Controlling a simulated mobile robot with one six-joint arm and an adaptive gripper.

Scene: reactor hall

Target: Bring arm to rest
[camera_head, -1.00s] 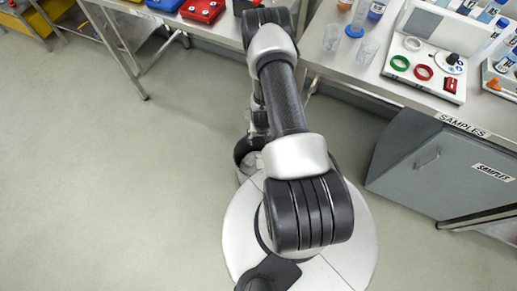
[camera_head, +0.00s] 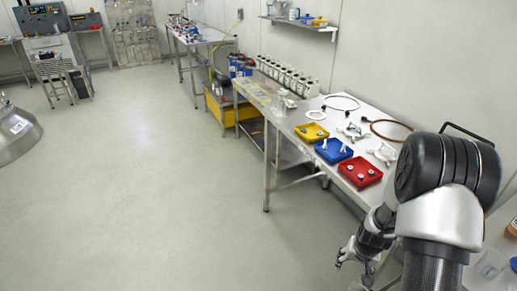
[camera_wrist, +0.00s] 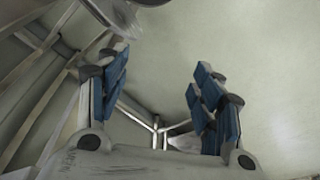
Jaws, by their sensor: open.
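My arm fills the lower right of the head view, with its large dark joint beside the steel table. My gripper (camera_head: 355,258) hangs low at the table's near side, clear of the tabletop. In the wrist view my gripper (camera_wrist: 160,100) shows two blue-padded fingers spread wide apart. Nothing is between them except a view of the floor and some metal legs or frame behind.
The steel table (camera_head: 268,185) carries yellow, blue and red trays (camera_head: 360,172), clamps and hoses. A second bench (camera_head: 205,34) stands farther back. A large metal vessel (camera_head: 15,130) is at the left edge. The floor (camera_head: 150,200) in the middle is free.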

